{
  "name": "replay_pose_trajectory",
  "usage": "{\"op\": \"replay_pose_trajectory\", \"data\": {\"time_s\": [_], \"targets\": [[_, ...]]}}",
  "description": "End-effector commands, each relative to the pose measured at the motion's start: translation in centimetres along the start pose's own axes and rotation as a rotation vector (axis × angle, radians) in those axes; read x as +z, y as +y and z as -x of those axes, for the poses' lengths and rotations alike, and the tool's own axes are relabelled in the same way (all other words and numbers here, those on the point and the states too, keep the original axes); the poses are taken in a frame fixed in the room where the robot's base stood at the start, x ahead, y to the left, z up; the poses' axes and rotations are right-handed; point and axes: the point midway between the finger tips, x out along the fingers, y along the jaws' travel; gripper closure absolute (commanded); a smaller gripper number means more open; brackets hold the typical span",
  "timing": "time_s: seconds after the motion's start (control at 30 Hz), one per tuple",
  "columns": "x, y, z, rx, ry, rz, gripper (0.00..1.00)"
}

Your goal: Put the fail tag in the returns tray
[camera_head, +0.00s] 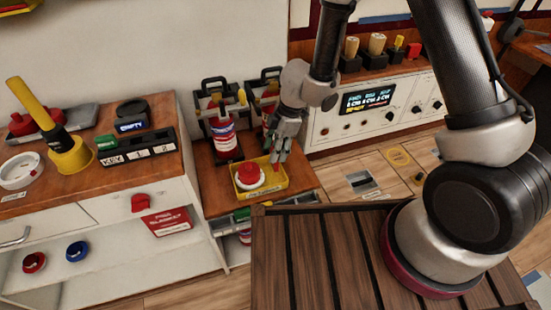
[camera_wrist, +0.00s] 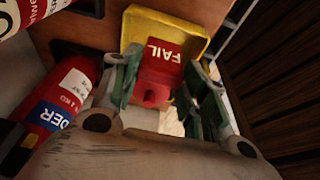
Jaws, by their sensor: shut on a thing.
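The red fail tag (camera_wrist: 165,57), with white FAIL lettering, sits between the fingers of my gripper (camera_wrist: 160,78) in the wrist view. My gripper is shut on it. In the head view my gripper (camera_head: 278,158) points down at the right back edge of a yellow tray (camera_head: 268,190); the tag is too small to make out there. The yellow tray also shows behind the tag in the wrist view (camera_wrist: 195,43). A white round thing with a red top (camera_head: 250,174) is in this tray. I cannot read whether the tray is marked for returns.
Red and white bottles (camera_head: 224,134) in black racks stand just behind and left of the tray. One bottle (camera_wrist: 55,100) is close to my gripper's left side. A wooden slatted surface (camera_head: 320,255) lies in front. A panel with a display (camera_head: 368,98) stands to the right.

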Motion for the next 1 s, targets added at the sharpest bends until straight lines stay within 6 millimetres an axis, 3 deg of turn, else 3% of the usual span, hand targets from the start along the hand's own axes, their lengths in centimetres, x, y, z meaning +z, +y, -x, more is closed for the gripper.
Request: {"op": "replay_pose_trajectory", "data": {"time_s": [0.4,0.8,0.83,0.9,1.0], "targets": [[1.1,0.0,-3.8,0.000,-0.001,-0.001,0.72],[1.2,0.0,-4.2,0.000,-0.001,-0.001,0.72],[1.2,0.0,-4.2,0.001,-0.001,0.000,0.51],[1.2,0.0,-4.2,0.001,-0.001,-0.001,0.38],[1.2,0.0,-4.2,0.001,-0.001,-0.001,0.35]]}}
